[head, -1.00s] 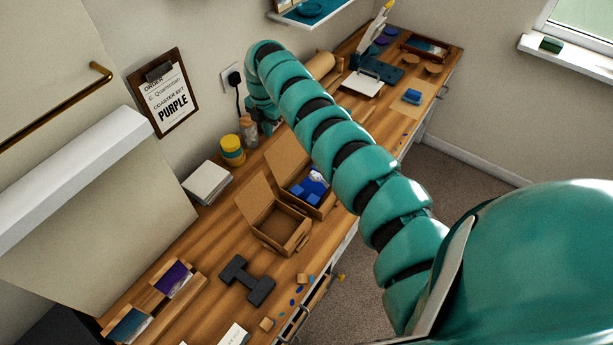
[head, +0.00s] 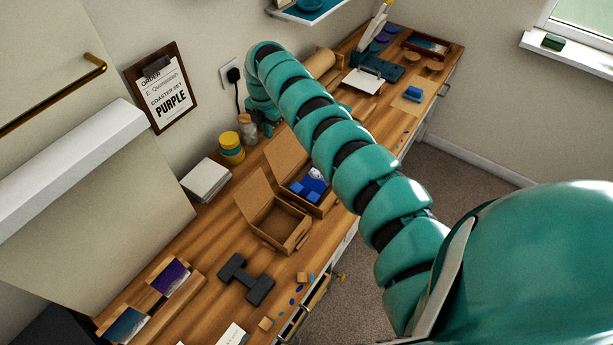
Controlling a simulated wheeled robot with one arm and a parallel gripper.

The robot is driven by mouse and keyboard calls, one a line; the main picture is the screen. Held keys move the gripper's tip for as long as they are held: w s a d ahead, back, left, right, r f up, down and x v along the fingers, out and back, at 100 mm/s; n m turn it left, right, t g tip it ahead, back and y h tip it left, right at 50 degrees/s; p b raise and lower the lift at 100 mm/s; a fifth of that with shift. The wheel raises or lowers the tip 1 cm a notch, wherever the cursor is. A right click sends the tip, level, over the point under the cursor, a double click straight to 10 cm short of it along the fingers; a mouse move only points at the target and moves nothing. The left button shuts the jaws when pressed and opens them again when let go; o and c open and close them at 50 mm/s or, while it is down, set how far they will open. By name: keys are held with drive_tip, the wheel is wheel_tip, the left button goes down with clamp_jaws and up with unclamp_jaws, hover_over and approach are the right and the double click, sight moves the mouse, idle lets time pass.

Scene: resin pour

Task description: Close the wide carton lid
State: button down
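Two brown cartons stand open on the wooden bench. The nearer carton (head: 294,236) looks empty, and its lid (head: 257,199) stands raised on its left side. The farther carton (head: 325,207) holds blue pieces (head: 308,188) and something pale. Its lid (head: 286,154) is also raised, leaning back towards the wall. I cannot tell for sure which carton is the wide one. My teal arm passes in front of the farther carton's right side. My gripper (head: 268,128) is low beyond the cartons, near the jars, small and mostly hidden, so its fingers cannot be made out.
A yellow-banded jar (head: 231,148), a glass jar (head: 248,130) and a white stack (head: 206,180) stand along the wall. A dark H-shaped block (head: 246,279) lies in front of the nearer carton. Small blue bits and an open drawer (head: 309,308) are at the bench's front edge.

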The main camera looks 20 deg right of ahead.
wheel_tip(320, 180, down, 4)
drive_tip(key=b, duration=0.3)
drive_tip(key=shift+f+b, duration=0.2)
drive_tip(key=shift+b, duration=0.1)
drive_tip(key=shift+s+d+r+p, duration=0.15)
drive_tip(key=shift+d+p, duration=0.1)
drive_tip(key=shift+p, duration=0.6)
drive_tip(key=shift+s+d+p, duration=0.15)
drive_tip(key=shift+s+p, duration=0.15)
drive_tip(key=shift+p, duration=0.5)
